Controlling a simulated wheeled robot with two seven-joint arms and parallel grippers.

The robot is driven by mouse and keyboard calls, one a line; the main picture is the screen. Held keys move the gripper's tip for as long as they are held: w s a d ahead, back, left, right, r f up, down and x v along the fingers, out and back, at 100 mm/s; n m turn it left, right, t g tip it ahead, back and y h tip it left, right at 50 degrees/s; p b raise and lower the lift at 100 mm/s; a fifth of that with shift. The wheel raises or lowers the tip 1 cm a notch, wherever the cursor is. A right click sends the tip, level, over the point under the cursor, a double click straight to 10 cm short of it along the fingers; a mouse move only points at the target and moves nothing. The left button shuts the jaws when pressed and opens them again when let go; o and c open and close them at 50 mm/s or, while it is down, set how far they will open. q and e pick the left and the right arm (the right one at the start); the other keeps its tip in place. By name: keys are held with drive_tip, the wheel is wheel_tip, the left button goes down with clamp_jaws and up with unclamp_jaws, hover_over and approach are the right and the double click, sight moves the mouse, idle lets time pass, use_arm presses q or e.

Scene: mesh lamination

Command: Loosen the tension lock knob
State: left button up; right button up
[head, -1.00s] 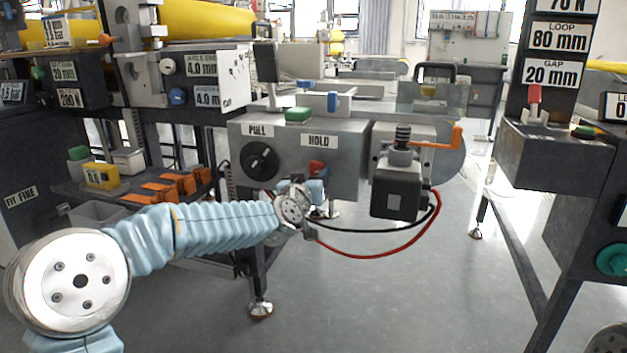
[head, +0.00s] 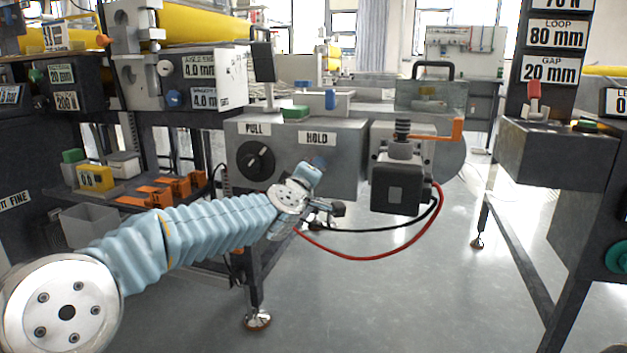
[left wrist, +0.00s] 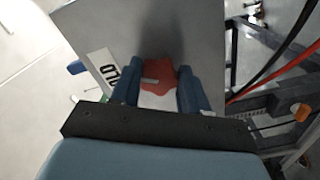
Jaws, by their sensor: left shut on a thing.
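A red knob (left wrist: 158,78) with a pale mark on its face sits on the front of a grey box (head: 345,180), below the HOLD label (head: 317,138). My left gripper (left wrist: 158,88) has a blue finger on either side of the knob and is shut on it in the left wrist view. In the head view my left gripper (head: 318,164) reaches up to the box front below the label and hides the knob. My right gripper is not in view.
A black dial (head: 255,160) under the PULL label is left of my gripper. A black motor block (head: 401,188) with an orange handle (head: 458,130) above is to the right. A red cable (head: 365,257) and a black cable hang below. The floor at centre right is clear.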

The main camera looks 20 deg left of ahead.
use_arm(q)
drive_tip(key=n+b, duration=0.1)
drive_tip(key=n, duration=0.4)
drive_tip(key=shift+b, duration=0.4)
drive_tip(key=shift+r+n, duration=0.1)
drive_tip(key=shift+n, duration=0.3)
drive_tip(key=o, duration=1.1)
drive_tip(key=shift+c, duration=0.2)
drive_tip(key=s, duration=1.4)
drive_tip(key=shift+a+b, duration=0.25)
drive_tip(key=shift+b, duration=0.05)
drive_tip(key=shift+w, duration=0.1)
